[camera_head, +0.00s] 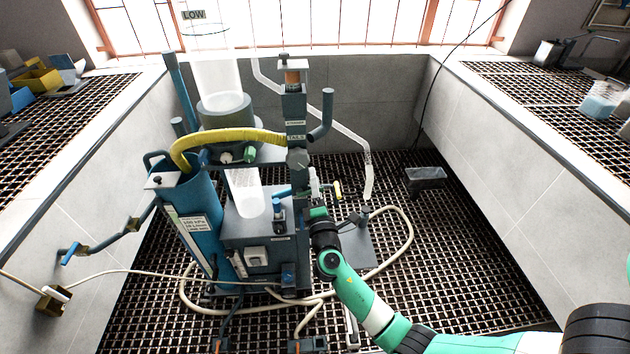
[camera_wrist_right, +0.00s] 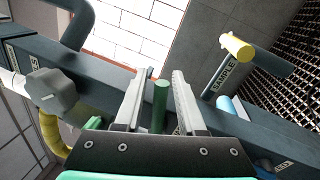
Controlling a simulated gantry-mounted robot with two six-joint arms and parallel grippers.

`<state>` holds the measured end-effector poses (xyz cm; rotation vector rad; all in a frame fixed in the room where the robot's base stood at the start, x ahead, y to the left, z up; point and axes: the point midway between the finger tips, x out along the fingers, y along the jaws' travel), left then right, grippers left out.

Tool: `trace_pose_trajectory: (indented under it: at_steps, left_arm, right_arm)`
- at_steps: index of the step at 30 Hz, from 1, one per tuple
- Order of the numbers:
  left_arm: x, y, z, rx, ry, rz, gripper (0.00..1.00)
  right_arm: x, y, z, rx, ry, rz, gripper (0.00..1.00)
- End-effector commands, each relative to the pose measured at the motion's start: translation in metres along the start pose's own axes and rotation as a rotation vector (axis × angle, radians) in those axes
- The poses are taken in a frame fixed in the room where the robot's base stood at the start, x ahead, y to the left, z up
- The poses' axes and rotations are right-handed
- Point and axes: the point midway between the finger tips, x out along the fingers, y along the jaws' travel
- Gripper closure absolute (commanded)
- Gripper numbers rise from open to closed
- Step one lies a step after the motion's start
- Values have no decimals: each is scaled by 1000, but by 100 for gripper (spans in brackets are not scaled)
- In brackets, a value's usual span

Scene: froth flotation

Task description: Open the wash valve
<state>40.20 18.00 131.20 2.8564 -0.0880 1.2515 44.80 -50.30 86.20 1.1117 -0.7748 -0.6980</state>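A green rod-shaped handle (camera_wrist_right: 160,105) stands between the two pale fingers of my right gripper (camera_wrist_right: 162,78) in the right wrist view. The fingers are apart, one on each side of it, with gaps still visible, so the gripper is open. I cannot read a wash label on this handle. In the head view my right gripper (camera_head: 316,210) is at the front of the dark column (camera_head: 297,172), below the tails label, and its own body hides the handle there. My left gripper is not in view.
A yellow handle (camera_wrist_right: 236,46) on a part labelled sample is close to the right; it also shows in the head view (camera_head: 338,190). A yellow hose (camera_head: 225,136) and a pale hose (camera_head: 405,225) run around the rig.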

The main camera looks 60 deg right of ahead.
Motion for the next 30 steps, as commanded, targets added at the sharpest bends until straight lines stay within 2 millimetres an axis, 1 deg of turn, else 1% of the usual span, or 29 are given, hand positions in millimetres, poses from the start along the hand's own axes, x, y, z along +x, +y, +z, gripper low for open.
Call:
trace_pose_trajectory:
  at_steps: [8, 11, 14, 17, 21, 24, 27, 30]
  left_arm:
    - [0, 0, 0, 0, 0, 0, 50]
    - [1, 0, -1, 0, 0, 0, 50]
    - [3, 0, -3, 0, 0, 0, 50]
    - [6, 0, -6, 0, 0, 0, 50]
    - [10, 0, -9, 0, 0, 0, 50]
    - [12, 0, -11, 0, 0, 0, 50]
    - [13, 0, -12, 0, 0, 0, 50]
    - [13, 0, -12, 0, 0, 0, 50]
  right_arm:
    - [0, 0, 0, 1, 0, 0, 55]
    - [-4, 0, 0, 0, 1, -1, 55]
    - [-18, 1, -1, -1, 3, -1, 55]
    - [-40, 1, -1, 0, 5, -2, 55]
    - [-74, 1, -1, -1, 6, -2, 55]
    - [-95, 1, -1, -1, 6, -1, 55]
    - [-109, 0, -1, 0, 3, -1, 55]
    - [-115, 0, 0, 1, 1, 0, 55]
